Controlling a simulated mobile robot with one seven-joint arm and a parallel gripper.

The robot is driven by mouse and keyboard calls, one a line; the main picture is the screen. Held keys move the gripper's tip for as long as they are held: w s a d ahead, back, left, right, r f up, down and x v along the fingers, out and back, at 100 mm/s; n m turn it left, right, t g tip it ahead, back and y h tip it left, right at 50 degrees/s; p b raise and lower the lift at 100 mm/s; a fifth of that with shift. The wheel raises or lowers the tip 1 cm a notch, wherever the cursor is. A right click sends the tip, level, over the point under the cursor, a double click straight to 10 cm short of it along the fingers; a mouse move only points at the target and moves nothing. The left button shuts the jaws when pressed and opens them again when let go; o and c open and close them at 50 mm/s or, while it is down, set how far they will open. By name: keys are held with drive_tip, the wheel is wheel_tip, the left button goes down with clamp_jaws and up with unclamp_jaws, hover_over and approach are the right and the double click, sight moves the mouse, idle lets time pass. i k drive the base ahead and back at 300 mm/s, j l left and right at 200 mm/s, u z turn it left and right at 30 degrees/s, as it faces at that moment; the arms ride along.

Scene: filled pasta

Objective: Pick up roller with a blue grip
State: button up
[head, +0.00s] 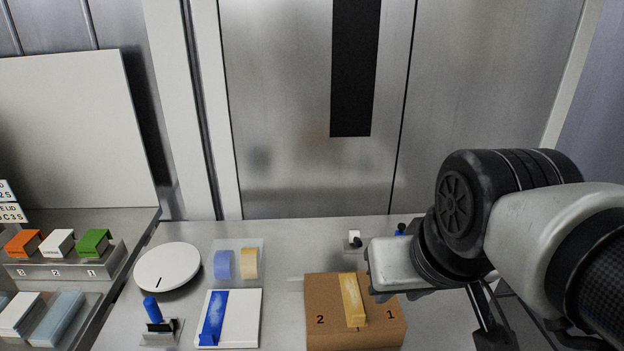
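A tool with an upright blue grip (152,309) stands at the front left in the head view. Below the grip it has a black and white part on a small metal base (163,337). It looks like the roller, but its working end is too small to tell. Another small blue and black item (400,230) shows at the back right, partly hidden by my arm. My gripper (490,325) is at the lower right, far to the right of the blue grip and apart from it. Its fingertips are not clearly seen.
A round white disc (168,267) lies behind the blue grip. A white board with a blue piece (212,318) is just to its right. A brown block (385,328) marked 2 and 1 carries a yellow piece (352,300).

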sight(156, 322)
drive_tip(key=l+u, duration=0.1)
drive_tip(key=u, duration=0.3)
drive_tip(key=k+u, duration=0.15)
drive_tip(key=u, duration=0.6)
drive_tip(key=k+u, duration=0.15)
drive_tip(key=u, duration=0.2)
drive_tip(key=i+j+z, duration=0.1)
drive_tip(key=z, duration=0.25)
drive_tip(key=i+j+z, duration=0.1)
drive_tip(key=z, duration=0.3)
drive_tip(key=i+j+z, duration=0.1)
drive_tip(key=j+z, duration=0.25)
drive_tip(key=i+j+z, duration=0.2)
drive_tip(key=j, duration=0.3)
drive_tip(key=j+z, duration=0.15)
drive_tip(key=j, duration=0.35)
drive_tip(key=i+j, duration=0.1)
drive_tip(key=j, duration=0.9)
drive_tip(key=i+z, duration=0.05)
